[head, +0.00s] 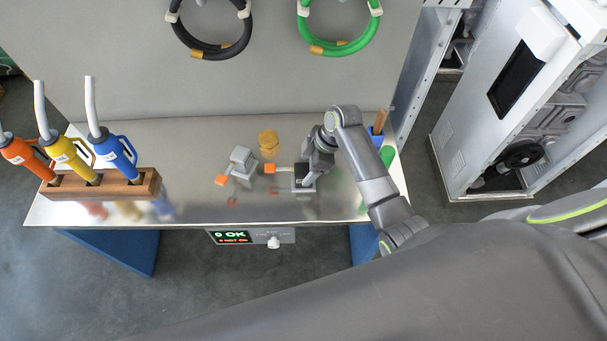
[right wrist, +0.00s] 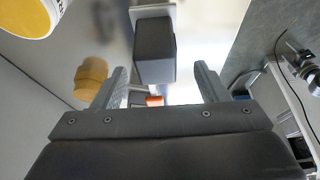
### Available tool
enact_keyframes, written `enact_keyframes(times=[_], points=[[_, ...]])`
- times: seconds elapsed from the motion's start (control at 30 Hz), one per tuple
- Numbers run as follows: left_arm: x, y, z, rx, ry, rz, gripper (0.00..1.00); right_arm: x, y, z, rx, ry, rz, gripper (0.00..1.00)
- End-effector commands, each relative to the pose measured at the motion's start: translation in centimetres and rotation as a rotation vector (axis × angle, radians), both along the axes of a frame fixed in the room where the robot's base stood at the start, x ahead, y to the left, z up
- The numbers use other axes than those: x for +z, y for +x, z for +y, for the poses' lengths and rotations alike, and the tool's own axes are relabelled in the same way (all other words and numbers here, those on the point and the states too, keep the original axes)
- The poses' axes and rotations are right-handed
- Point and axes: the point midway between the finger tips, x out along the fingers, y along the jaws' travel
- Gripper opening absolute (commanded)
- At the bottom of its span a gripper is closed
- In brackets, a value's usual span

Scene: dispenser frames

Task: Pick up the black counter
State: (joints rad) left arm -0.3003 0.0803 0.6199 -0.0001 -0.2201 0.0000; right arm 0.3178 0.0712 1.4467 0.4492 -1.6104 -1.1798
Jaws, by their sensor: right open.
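The black counter (head: 300,172) stands on the shiny table with a pale base and an orange-tipped arm (head: 270,169) pointing left. My right gripper (head: 307,176) is right at it from above and partly hides it. In the right wrist view the black counter (right wrist: 154,50) shows as a dark block just beyond and between the open fingertips (right wrist: 162,72), with a gap on each side. Neither finger visibly touches it. A grey counter (head: 242,158), also with an orange tip, stands to its left. My left gripper is not in view.
A tan ribbed piece (head: 268,141) stands just behind the counters; it also shows in the right wrist view (right wrist: 91,77). A wooden rack (head: 110,186) with orange, yellow and blue nozzles is at left. A blue holder (head: 376,135) is at right. The table between rack and grey counter is clear.

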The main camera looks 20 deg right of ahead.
Motion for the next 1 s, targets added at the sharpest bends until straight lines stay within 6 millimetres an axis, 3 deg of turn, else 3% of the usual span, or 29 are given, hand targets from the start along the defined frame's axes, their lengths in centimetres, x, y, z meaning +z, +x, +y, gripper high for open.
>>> enact_keyframes(times=[0.37, 0.7, 1.0], points=[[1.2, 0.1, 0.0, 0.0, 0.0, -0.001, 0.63, -3.7, 0.6, 1.0, -0.001, 0.001, 0.003, 0.67], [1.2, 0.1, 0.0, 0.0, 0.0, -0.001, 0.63, -4.3, 0.7, 1.1, -0.001, 0.0, 0.0, 0.67], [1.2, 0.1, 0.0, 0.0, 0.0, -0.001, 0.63, -4.2, 0.7, 1.1, -0.001, -0.001, 0.001, 0.31]])
